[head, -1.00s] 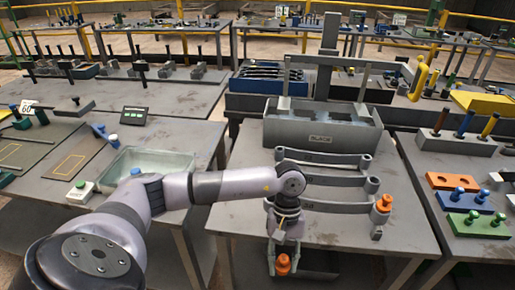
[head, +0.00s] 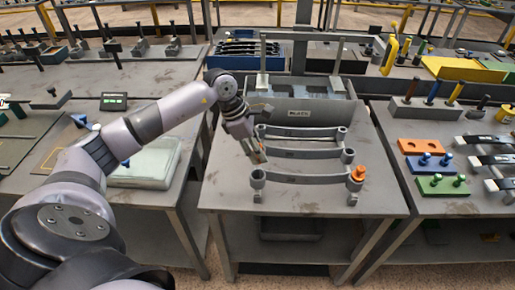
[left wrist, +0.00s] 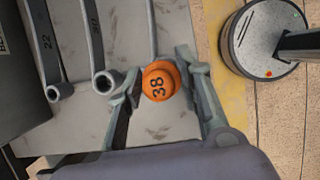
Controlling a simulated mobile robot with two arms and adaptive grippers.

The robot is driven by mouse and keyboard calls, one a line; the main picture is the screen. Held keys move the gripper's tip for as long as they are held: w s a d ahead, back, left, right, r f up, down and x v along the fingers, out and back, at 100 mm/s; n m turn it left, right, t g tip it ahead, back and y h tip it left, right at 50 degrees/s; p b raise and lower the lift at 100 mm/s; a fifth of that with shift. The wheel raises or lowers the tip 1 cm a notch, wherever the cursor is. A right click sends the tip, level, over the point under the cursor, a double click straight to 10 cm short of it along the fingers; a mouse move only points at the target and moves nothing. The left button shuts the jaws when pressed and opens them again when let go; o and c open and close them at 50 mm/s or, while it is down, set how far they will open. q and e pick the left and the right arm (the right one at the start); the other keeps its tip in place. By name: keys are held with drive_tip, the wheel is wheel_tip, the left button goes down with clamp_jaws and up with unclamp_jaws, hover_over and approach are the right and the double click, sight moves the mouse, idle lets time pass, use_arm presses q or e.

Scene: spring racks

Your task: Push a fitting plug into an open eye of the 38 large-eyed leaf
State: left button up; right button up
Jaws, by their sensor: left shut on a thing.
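My left gripper (head: 258,153) is shut on an orange plug marked 38 (left wrist: 158,81), best seen between the fingers in the left wrist view. In the head view, the gripper is behind the left end of the front leaf (head: 305,179), apparently above the table. This leaf has large eyes. Its left eye (head: 257,180) looks open, and another orange plug (head: 358,172) stands in its right eye. In the left wrist view the held plug covers the near end of a leaf strip (left wrist: 153,25). Whether it touches an eye cannot be told. My right gripper is out of view.
Two other leaves, a middle one (head: 300,153) and a back one (head: 295,133), lie behind on the same table (head: 300,204). A grey bin (head: 305,112) stands behind them. The right table holds orange, blue and green blocks (head: 425,165). The table's front strip is clear.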

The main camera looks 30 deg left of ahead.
use_arm(q)
drive_tip(key=shift+f+b, duration=0.2)
drive_tip(key=shift+b, duration=0.25)
drive_tip(key=shift+f, duration=0.3)
wheel_tip(320, 180, down, 3)
drive_tip(key=b, duration=0.3)
drive_tip(key=shift+f, duration=0.1)
drive_tip(key=shift+f+b, duration=0.45)
drive_tip(key=shift+b, duration=0.1)
drive_tip(key=shift+b, duration=0.65)
idle(0.7)
drive_tip(key=shift+f+b, duration=1.05)
drive_tip(key=shift+f, duration=0.1)
idle(0.5)
